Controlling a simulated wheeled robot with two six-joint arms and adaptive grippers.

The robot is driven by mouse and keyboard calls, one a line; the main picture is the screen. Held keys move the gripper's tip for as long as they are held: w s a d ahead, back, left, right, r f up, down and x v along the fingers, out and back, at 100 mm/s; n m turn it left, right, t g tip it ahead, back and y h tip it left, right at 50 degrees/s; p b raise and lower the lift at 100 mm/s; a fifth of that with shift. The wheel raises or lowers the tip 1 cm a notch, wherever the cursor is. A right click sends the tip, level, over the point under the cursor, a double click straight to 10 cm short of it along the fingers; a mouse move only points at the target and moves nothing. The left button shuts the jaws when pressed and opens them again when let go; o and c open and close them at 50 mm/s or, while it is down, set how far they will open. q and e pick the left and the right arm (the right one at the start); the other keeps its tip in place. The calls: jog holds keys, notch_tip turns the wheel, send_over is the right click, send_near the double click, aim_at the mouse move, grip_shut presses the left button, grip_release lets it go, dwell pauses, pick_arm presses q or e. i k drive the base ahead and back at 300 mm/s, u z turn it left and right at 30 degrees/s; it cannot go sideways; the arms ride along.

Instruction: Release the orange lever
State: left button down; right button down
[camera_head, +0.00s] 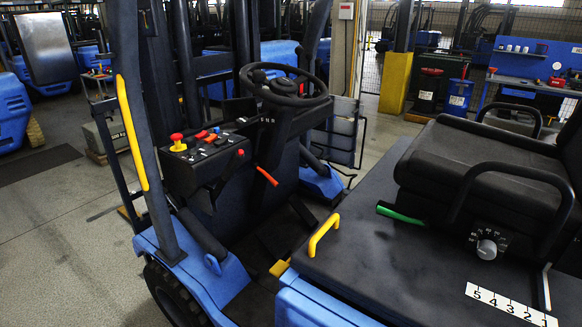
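An orange lever (266,175) sticks out from the dark steering column of a blue forklift, below the steering wheel (287,88) and right of the control panel (208,150). It slants, with its upper left end nearer the column and its lower right end free. Its mount is hard to make out against the dark column. Neither of my grippers is in view, and nothing touches the lever.
A red knob on a yellow base (177,142) tops the panel. A yellow grab handle (323,236) and a green-handled lever (399,214) sit by the black seat (480,165). A dark upright post (140,110) stands left. The footwell (270,232) looks open.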

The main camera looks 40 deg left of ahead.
aim_at(256, 166)
jog(key=u, duration=3)
jog(key=i, duration=1.6)
jog(key=z, duration=3.45)
jog(key=i, duration=0.05)
jog(key=z, duration=0.15)
